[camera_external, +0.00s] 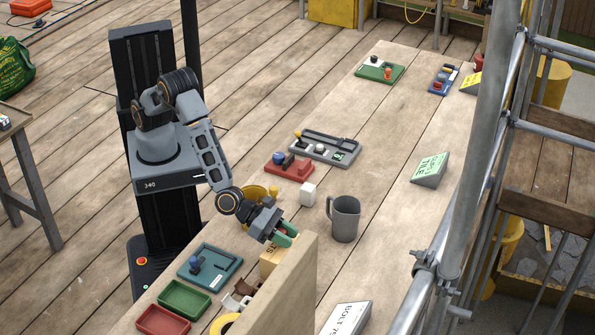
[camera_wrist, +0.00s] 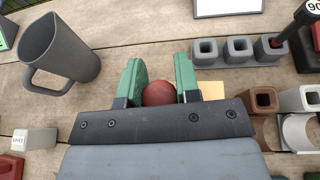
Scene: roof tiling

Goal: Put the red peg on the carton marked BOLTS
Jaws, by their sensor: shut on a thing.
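My gripper (camera_external: 288,236) is low over the near part of the table, its green fingers partly hidden by an upright tan board. In the wrist view the fingers (camera_wrist: 158,92) are shut on the red peg (camera_wrist: 159,94), of which only a rounded red end shows. A tan carton (camera_external: 268,260) stands just below my gripper in the outside view, partly covered by the board. A pale yellow-tan patch (camera_wrist: 213,90) beside the right finger may be this carton. I cannot read BOLTS on it, nor tell whether the peg touches it.
The upright tan board (camera_external: 290,290) stands close to my gripper. A grey mug (camera_external: 344,218) and a white cube (camera_external: 308,193) stand beyond it. Green (camera_external: 184,298) and red (camera_external: 163,320) trays lie at the near left.

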